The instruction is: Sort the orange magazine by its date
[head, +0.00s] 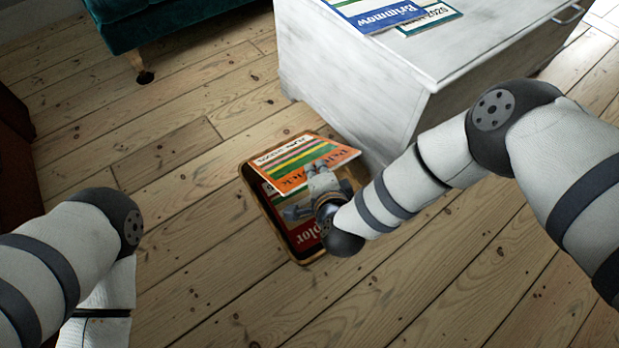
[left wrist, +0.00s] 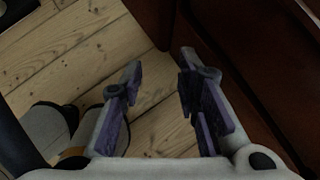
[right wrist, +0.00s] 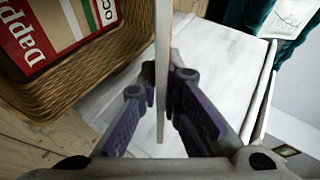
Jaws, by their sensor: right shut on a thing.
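The orange magazine (head: 318,158) has coloured stripes and a date at its top that seems to read JUN 2020. My right gripper (head: 322,184) is shut on its near edge and holds it tilted over the wicker basket (head: 250,185). In the right wrist view the orange magazine (right wrist: 162,60) shows edge-on between the fingers (right wrist: 165,100). A red magazine (head: 305,232) lies in the basket, partly hidden by my right gripper; its cover (right wrist: 40,35) shows in the right wrist view. My left gripper (left wrist: 160,80) is open and empty, above the floor.
A white chest (head: 350,75) stands behind and right of the basket. On its top lie a blue-titled magazine (head: 375,12) and a small card with upside-down lettering (head: 428,22). A teal sofa (head: 170,20) is at the back left. Dark brown furniture (left wrist: 245,60) stands near my left gripper.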

